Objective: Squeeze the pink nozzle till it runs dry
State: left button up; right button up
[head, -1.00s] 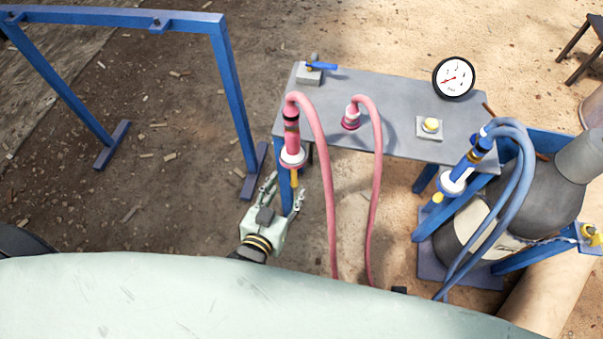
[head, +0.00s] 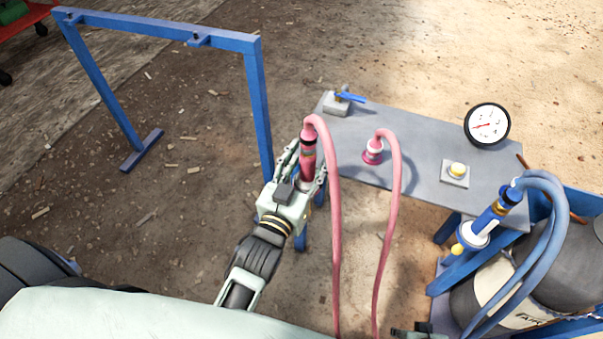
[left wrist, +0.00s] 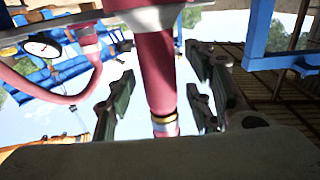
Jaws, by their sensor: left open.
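The pink nozzle (head: 309,158) stands upright at the left end of the grey table, with a pink hose curving from its top. My left gripper (head: 306,170) is open, with a finger on each side of the nozzle's body. In the left wrist view the nozzle (left wrist: 158,75) runs down between the two open dark fingers, with gaps on both sides. The nozzle's lower end is hidden by the gripper in the head view. A small part that looks like my right gripper (head: 412,332) shows at the bottom edge; its jaws are unclear.
The grey table (head: 425,150) carries a pink hose fitting (head: 373,152), a gauge (head: 487,125), a yellow button (head: 457,169) and a blue-handled valve (head: 345,96). A blue nozzle (head: 489,217) and a dark tank stand at right. A blue frame (head: 258,110) stands at left.

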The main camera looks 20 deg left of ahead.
pick_arm(q)
jog(key=shift+w, duration=0.25)
grip_shut()
dwell(0.3)
dwell(2.5)
jog(key=shift+c, duration=2)
grip_release()
jog(key=o, duration=0.4)
